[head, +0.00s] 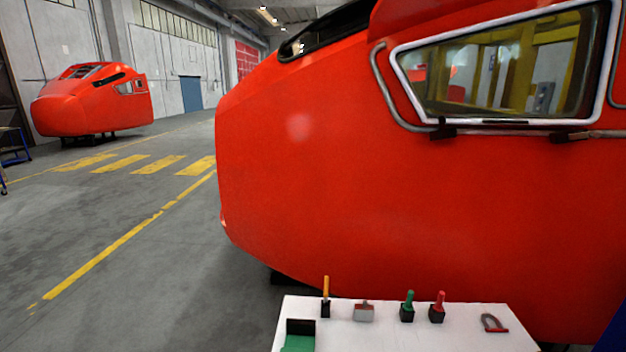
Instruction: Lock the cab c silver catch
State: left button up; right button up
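A large red nosecone (330,190) fills the middle and right of the head view; I see no label saying which cab it is. Its side window (505,65) has a silver-white frame and looks shut. A dark latch-like fitting (443,129) sits at the frame's lower left corner, and a dark brown one (570,136) sits under its lower edge further right. I cannot make out a silver catch for certain or tell whether either fitting is locked. Neither of my grippers is in view.
A white table (390,338) stands close in front, bearing a yellow-handled tool (326,292), a grey block (364,311), green (408,303) and red (439,303) handled items and a red clamp-like piece (494,323). Another red nosecone (90,103) stands far left. The floor (150,240) between is clear.

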aim_at(595, 134)
jog(key=z, duration=1.55)
jog(key=i+l+u, duration=0.2)
jog(key=u, duration=0.2)
jog(key=i+l+u, duration=0.55)
jog(key=l+u, duration=0.15)
jog(key=u, duration=0.15)
